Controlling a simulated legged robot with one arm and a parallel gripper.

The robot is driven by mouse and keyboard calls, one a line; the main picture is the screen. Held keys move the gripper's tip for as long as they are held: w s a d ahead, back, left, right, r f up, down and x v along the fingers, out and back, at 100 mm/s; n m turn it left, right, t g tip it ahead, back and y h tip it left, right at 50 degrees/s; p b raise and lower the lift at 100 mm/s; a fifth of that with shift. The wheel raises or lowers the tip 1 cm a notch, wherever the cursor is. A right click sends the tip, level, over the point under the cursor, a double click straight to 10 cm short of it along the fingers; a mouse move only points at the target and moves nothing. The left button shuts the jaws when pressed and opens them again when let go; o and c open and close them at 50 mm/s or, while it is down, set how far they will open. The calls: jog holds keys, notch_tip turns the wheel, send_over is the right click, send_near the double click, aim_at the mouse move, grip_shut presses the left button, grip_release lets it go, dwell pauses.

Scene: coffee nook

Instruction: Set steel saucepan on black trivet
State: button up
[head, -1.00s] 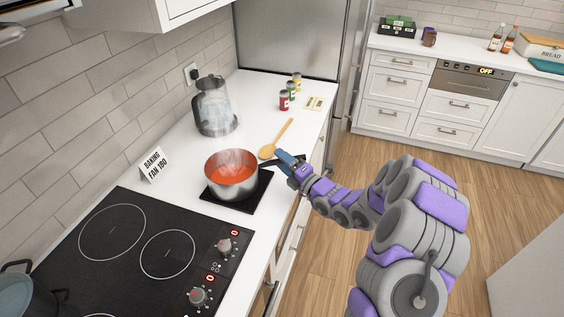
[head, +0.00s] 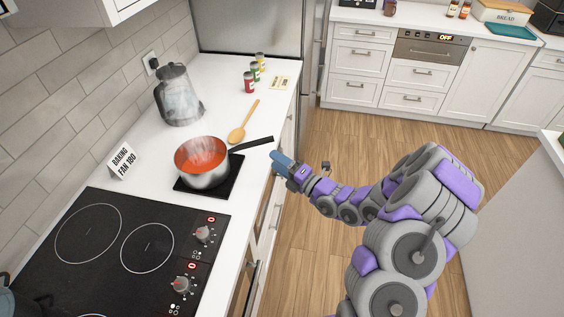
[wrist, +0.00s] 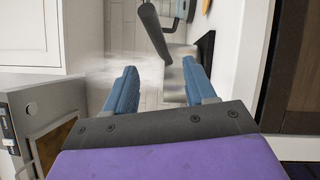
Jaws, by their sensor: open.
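The steel saucepan (head: 205,176), with red contents and rising steam, sits on the black trivet (head: 226,187) on the white counter. Its black handle (head: 252,144) points right, toward the counter's front edge. My gripper (head: 275,157) is just off the end of the handle, apart from it, over the front edge. In the wrist view my gripper (wrist: 164,88) has its two blue fingers spread with nothing between them. The handle (wrist: 155,30) and the saucepan's side (wrist: 180,72) show beyond the fingers there.
A cooktop (head: 125,245) lies left of the trivet. Behind are a wooden spoon (head: 243,122), a steaming clear kettle (head: 178,95), several small cans (head: 255,75) and a "BAKING FAN 180" sign (head: 122,160). The floor to the right is clear.

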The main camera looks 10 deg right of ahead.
jog(key=s+a+r+n+g+y, duration=0.5)
jog(key=s+a+r+n+g, duration=0.55)
jog(key=n, duration=0.45)
jog(key=s+a+r+n+g+h, duration=0.1)
jog(key=s+a+n+g+h, duration=0.15)
jog(key=s+n, duration=0.45)
jog(key=s+a+r+n+g+h, duration=0.1)
jog(key=s+a+r+n+g, duration=0.25)
jog(key=s, duration=0.55)
jog(key=s+d+f+n+g+h, duration=0.2)
jog(key=s+d+f+n+h, duration=0.2)
jog(key=s+d+n+h, duration=0.5)
jog(key=s+d+n+t+h, duration=0.1)
jog(key=s+d+n+h, duration=0.1)
jog(key=d, duration=0.4)
jog(key=s+d+n+t+h, duration=0.1)
jog(key=s+d+n+h, duration=0.2)
jog(key=d+n, duration=0.3)
jog(key=shift+s+d+r+n, duration=0.2)
jog(key=shift+s+r+n, duration=0.2)
jog(key=shift+s, duration=0.4)
jog(key=shift+a+t, duration=0.1)
jog(key=shift+t, duration=0.15)
